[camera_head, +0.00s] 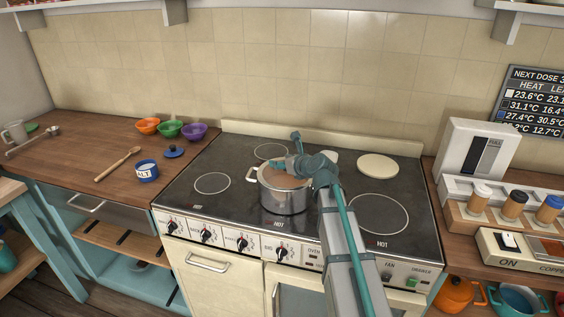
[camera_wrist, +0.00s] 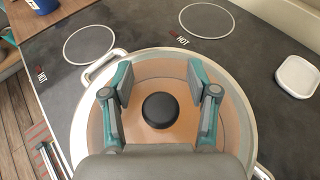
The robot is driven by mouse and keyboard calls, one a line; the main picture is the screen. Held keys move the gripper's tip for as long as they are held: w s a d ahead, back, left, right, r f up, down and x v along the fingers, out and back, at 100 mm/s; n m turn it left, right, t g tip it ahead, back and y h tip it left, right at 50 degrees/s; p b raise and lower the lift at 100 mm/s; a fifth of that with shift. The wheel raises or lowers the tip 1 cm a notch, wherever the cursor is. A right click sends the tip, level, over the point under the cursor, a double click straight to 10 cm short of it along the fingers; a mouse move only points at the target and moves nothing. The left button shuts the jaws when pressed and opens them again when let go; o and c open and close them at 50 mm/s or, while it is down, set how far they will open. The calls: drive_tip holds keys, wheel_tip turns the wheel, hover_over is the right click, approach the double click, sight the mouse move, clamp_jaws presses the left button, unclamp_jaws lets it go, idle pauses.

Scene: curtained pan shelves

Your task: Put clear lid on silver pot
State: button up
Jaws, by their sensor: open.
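The silver pot (camera_head: 284,200) stands on the stove's cooktop, with a pale loop handle at its left. The clear lid (camera_wrist: 158,72) lies over the pot's opening, and brown shows through it. Its round black knob (camera_wrist: 160,110) is near the middle. In the wrist view the lid's edge follows the pot rim; I cannot tell whether it sits fully flush. My gripper (camera_wrist: 160,88) is open above the lid, one finger on each side of the knob, with gaps to both. In the head view my gripper (camera_head: 290,168) hides much of the lid.
The cooktop (camera_head: 235,200) has free room left of the pot. A pale round plate (camera_head: 378,166) lies at the back right and a small white dish (camera_wrist: 297,77) is near the pot. Bowls, a salt pot (camera_head: 147,172) and a wooden spoon (camera_head: 118,164) are on the left counter.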

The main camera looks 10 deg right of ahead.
drive_tip(key=shift+s, duration=0.1)
drive_tip(key=v, duration=1.2)
drive_tip(key=shift+a, duration=0.1)
